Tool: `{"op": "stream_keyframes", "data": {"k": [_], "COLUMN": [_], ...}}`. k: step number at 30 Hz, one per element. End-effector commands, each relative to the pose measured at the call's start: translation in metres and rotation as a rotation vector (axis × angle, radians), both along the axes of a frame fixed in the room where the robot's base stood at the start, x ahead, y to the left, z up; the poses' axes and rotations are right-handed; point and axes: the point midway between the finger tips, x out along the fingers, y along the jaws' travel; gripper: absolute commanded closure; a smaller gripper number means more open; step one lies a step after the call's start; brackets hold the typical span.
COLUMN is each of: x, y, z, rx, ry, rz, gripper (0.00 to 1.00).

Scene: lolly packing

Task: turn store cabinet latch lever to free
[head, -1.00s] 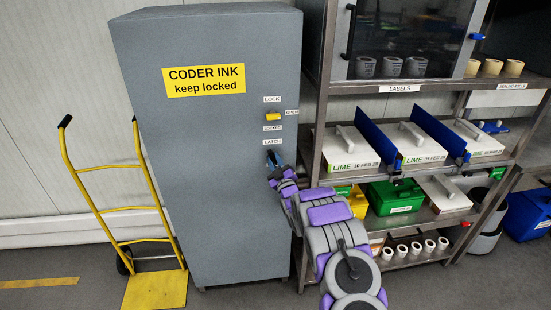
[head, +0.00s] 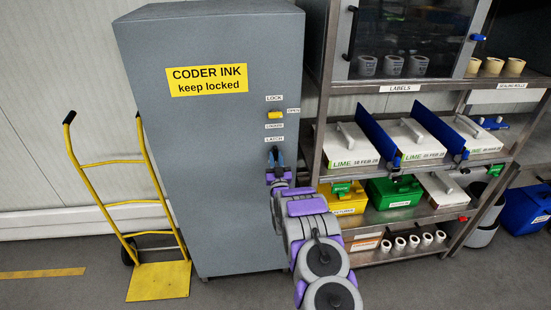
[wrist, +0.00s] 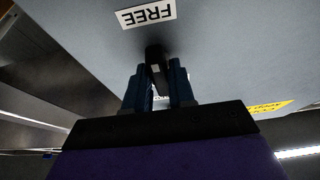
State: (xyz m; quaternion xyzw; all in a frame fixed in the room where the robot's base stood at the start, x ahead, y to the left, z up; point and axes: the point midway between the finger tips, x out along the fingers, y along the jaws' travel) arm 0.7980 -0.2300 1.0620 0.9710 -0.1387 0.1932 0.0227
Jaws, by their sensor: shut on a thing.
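The store cabinet (head: 215,190) is a tall grey box with a yellow sign, "CODER INK keep locked" (head: 207,80). A "LATCH" label (head: 274,138) sits at the right of its door. My gripper (head: 276,152) is just below that label, blue fingers against the door. In the wrist view the fingers (wrist: 159,82) are shut on the black latch lever (wrist: 155,55), one on each side. A "FREE" label (wrist: 147,14), upside down in this view, lies just beyond the lever. The lever's exact angle cannot be told; in the head view my gripper hides it.
A yellow lock knob (head: 276,115) with small labels sits above the latch. A metal shelf rack (head: 318,150) with boxes and bins stands close on the right. A yellow hand truck (head: 158,281) stands left of the cabinet. Floor in front is clear.

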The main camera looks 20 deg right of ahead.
Motion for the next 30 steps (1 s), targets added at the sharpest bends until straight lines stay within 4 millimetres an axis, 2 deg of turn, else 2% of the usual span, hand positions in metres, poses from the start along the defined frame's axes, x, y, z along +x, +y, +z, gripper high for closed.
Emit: {"op": "stream_keyframes", "data": {"k": [12,13,19,30], "x": [0.0,0.0,0.0001,-0.005], "y": [-0.0002,-0.0002,0.0,0.0017], "z": [0.0004,0.0004,0.0005,-0.0028], "rx": [0.006,0.006,0.005,0.006], "ry": [-0.002,-0.002,-0.002,0.001], "rz": [0.0,0.0,0.0,0.0], "gripper": [1.0,0.74,0.55,0.55]}}
